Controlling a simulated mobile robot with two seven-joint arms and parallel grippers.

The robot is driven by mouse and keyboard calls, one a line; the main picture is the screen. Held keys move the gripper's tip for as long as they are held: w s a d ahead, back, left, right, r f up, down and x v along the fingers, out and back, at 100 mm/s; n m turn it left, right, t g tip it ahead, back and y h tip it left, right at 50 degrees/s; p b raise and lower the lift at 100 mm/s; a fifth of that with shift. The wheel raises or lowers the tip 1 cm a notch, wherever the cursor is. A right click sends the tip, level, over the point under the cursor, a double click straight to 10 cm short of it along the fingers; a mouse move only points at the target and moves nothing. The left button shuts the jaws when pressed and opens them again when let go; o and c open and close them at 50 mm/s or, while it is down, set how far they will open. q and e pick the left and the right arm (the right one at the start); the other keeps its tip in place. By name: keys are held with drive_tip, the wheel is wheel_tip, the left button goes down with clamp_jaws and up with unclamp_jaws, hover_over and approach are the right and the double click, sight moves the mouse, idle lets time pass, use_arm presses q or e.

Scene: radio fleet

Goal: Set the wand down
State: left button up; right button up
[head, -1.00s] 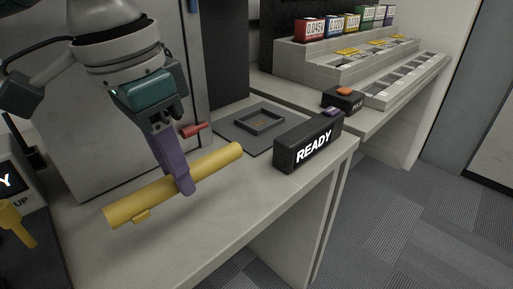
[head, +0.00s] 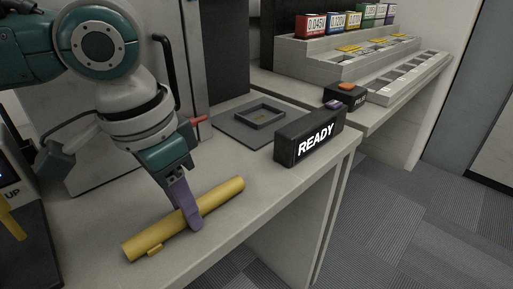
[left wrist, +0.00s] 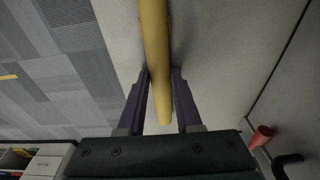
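The wand, a yellow cylinder with a small tab on its side (head: 220,196), lies low at the front edge of the light grey counter (head: 100,225). It appears to touch the counter top. My left gripper (head: 190,222) reaches down from the left with its purple fingers on both sides of the wand near its middle. In the left wrist view the wand (left wrist: 155,40) runs between the two fingertips (left wrist: 160,72), which sit close against its sides. The gripper looks shut on it. My right gripper is not in view.
A black READY box (head: 310,138) stands on the counter to the right of the wand. A dark mat with a shallow square tray (head: 260,117) lies behind. Beyond are an orange-button box (head: 345,95) and a stepped rack (head: 350,62).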

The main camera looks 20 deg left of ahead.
sight(174, 215)
use_arm(q)
drive_tip(key=o, duration=0.4)
drive_tip(key=shift+r, duration=0.1)
wheel_tip(174, 215, up, 11)
drive_tip(key=s+p, duration=0.1)
drive_tip(key=p, duration=0.3)
drive_tip(key=s+d+f+t+h, duration=0.25)
drive_tip(key=s+d+f, duration=0.35)
drive_tip(key=d, duration=0.3)
drive_tip(key=s+a+f+n+y, duration=0.1)
drive_tip(key=s+a, duration=0.1)
drive_tip(key=s+a+f+y, duration=0.1)
drive_tip(key=s+a, duration=0.1)
drive_tip(key=s, duration=0.1)
drive_tip(key=s+a+f+n+y, duration=0.1)
drive_tip(key=s+a, duration=0.1)
drive_tip(key=s, duration=0.1)
drive_tip(key=shift+a+n+g, duration=0.25)
drive_tip(key=shift+a+n, duration=0.05)
drive_tip(key=shift+a, duration=0.1)
